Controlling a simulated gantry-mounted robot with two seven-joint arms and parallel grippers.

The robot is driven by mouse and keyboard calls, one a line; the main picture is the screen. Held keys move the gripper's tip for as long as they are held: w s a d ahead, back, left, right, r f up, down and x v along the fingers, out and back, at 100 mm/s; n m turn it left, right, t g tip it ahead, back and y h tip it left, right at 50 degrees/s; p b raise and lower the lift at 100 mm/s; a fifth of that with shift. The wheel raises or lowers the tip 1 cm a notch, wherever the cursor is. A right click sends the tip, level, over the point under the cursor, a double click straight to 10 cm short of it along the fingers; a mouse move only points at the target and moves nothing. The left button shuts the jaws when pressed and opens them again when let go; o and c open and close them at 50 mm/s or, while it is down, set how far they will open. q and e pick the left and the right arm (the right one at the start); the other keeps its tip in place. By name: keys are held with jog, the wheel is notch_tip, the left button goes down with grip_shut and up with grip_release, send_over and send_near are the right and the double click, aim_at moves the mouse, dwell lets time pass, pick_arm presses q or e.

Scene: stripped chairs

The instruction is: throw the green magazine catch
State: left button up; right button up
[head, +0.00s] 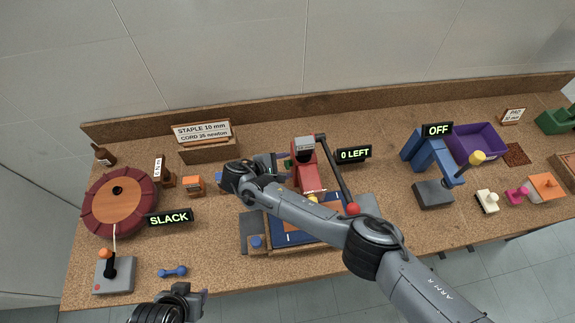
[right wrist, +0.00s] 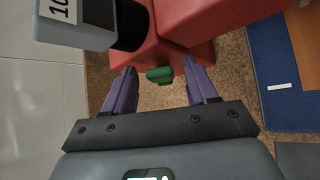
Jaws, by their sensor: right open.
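The green magazine catch (right wrist: 160,75) sits on the side of the red stapler body (right wrist: 182,25). My right gripper (right wrist: 160,68) is open, its two purple fingers on either side of the catch with gaps between; I see no contact. In the head view the catch (head: 287,163) is a small green spot beside the red stapler (head: 308,172), and my right gripper (head: 281,166) reaches it from the left. My left gripper (head: 198,304) is at the bottom edge, away from the stapler; its jaws are unclear.
The stapler's long dark lever (head: 338,172) with a red knob rises right of it. A display reads "0 LEFT" (head: 354,155). An orange block (head: 194,185) and a red-brown round drum (head: 121,200) stand left. A blue pad (head: 290,232) lies in front.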

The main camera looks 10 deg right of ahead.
jog(key=c, duration=1.1)
jog(key=shift+o, duration=0.2)
jog(key=shift+s+f+m+t+h, duration=0.25)
jog(key=shift+s+f+m+t, duration=0.25)
jog(key=shift+t, duration=0.35)
jog(key=shift+s+f+m+t+h, duration=0.2)
jog(key=shift+s+f+m+t, duration=0.1)
jog(key=shift+f+m+t, duration=0.45)
jog(key=shift+s+f+m+t+h, duration=0.25)
jog(key=shift+s+f+m+t, duration=0.2)
jog(key=shift+t, duration=0.45)
jog(key=o, duration=1.1)
jog(key=shift+c, duration=0.2)
